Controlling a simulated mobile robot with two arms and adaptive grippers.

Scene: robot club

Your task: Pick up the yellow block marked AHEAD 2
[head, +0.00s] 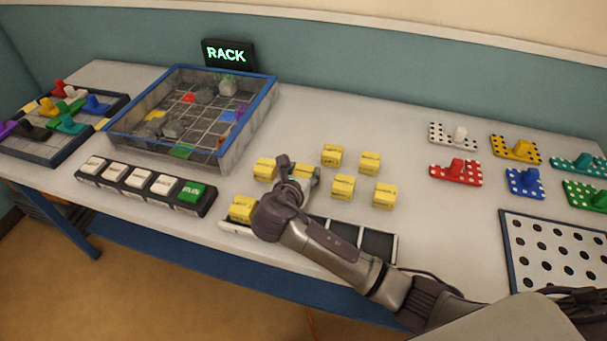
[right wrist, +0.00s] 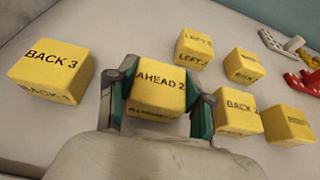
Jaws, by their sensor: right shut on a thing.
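The yellow block marked AHEAD 2 (right wrist: 160,77) sits between the fingers of my right gripper (right wrist: 158,100) in the right wrist view. The gripper is shut on it, with a finger against each side. In the head view my right gripper (head: 293,178) reaches in among the yellow blocks and hides most of that block. I cannot tell whether the block touches the table. The block marked BACK 3 (right wrist: 50,72) is to the left, apart from the gripper. A block marked BACK (right wrist: 236,108) is close by on the right. My left gripper is not in view.
Several other yellow blocks (head: 332,155) stand around the gripper. A slotted rack (head: 375,243) with a yellow block (head: 242,208) at its left end lies in front. A walled grid box (head: 207,159) and a button strip (head: 145,186) are left. Dotted coloured pieces (head: 456,172) are right.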

